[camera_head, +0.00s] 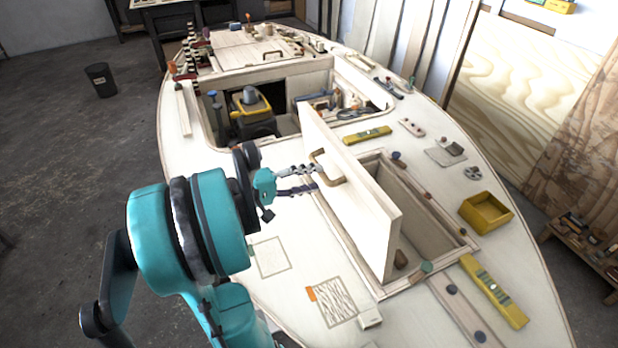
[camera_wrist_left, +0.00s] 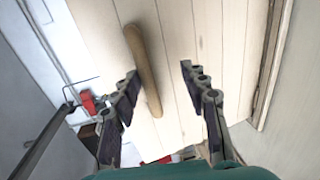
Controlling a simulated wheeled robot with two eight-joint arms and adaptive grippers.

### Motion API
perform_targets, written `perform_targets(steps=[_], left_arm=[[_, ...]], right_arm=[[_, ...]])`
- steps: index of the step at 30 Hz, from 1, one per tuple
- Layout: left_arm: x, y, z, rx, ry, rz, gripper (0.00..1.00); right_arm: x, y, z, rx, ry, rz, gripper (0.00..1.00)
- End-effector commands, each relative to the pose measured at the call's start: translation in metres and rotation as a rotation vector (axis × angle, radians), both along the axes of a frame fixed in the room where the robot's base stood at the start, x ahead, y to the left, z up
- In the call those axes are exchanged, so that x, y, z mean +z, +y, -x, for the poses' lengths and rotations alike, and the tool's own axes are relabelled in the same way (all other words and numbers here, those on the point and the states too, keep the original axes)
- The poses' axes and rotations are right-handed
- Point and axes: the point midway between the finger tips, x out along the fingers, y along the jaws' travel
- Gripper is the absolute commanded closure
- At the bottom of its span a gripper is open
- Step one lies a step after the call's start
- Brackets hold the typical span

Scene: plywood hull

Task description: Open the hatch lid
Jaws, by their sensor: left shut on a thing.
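The hatch lid (camera_head: 362,205) is a pale plywood panel. It stands steeply tilted up along the left side of the rectangular hatch opening (camera_head: 425,238), which is uncovered. A brown wooden handle (camera_head: 322,160) is on the lid's left-hand face. My left gripper (camera_head: 314,178) reaches in from the left and is shut on this handle. In the left wrist view the handle (camera_wrist_left: 146,65) shows between the gripper fingers (camera_wrist_left: 158,75), nearer the left finger, with the lid's planks (camera_wrist_left: 225,50) behind. The exact contact is hard to see. My right gripper is not in view.
A yellow tray (camera_head: 486,212) and a yellow level (camera_head: 493,290) lie on the deck right of the hatch. Another level (camera_head: 367,135) lies behind it. A larger opening (camera_head: 290,100) with tools is farther back. Small loose items line the hatch rim.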

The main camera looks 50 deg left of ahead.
Motion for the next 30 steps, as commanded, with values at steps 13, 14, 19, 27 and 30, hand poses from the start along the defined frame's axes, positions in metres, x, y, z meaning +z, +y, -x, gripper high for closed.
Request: perform_targets(steps=[13, 14, 19, 27, 30], left_arm=[[0.004, 0.011, 0.024, 0.009, 0.003, -0.001, 0.64], [0.005, 0.012, 0.030, 0.008, 0.003, -0.001, 0.64], [0.012, 0.025, 0.066, 0.008, 0.001, 0.000, 0.64], [0.019, 0.036, 0.105, 0.001, 0.000, 0.000, 0.64], [0.020, 0.038, 0.111, 0.000, 0.000, 0.000, 0.64]], right_arm=[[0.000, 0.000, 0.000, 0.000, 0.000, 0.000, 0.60], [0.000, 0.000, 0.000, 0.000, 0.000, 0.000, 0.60], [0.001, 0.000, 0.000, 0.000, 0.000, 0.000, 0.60], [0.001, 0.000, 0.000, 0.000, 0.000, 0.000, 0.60], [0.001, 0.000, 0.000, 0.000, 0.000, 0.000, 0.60]])
